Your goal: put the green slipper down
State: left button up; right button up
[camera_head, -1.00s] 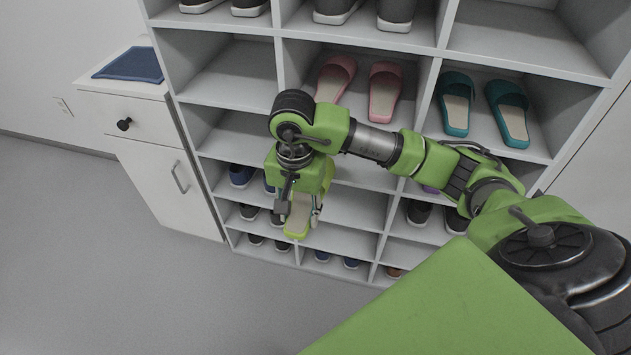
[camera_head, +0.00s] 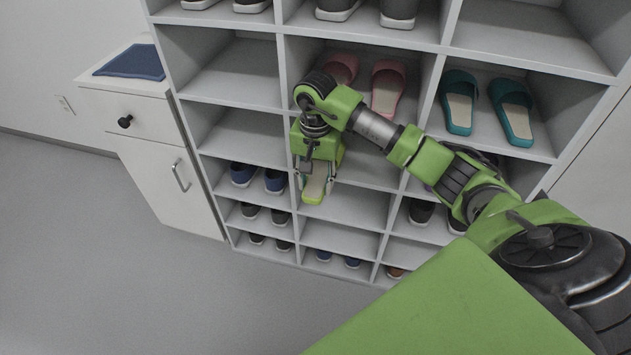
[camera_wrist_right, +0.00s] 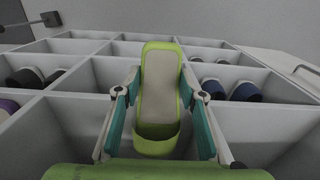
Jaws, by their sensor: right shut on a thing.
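The green slipper (camera_head: 314,189) has a lime-green rim and a beige insole. My right gripper (camera_head: 316,182) is shut on it, in front of the middle column of the shelf. In the right wrist view the slipper (camera_wrist_right: 158,92) sits between the two fingers of the gripper (camera_wrist_right: 160,108), its strap end nearest the camera. Compartments of the shelf show behind and below it. Whether the slipper touches any shelf board I cannot tell. My left gripper is not in view.
The white shelf unit (camera_head: 279,72) holds pink slippers (camera_head: 388,88), teal slippers (camera_head: 459,102) and blue shoes (camera_head: 243,174). Some compartments are empty, including one at the middle left. A white cabinet (camera_head: 150,150) with a blue mat (camera_head: 133,63) stands at the left.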

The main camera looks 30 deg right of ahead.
jog(key=o, duration=0.9)
jog(key=shift+o, duration=1.3)
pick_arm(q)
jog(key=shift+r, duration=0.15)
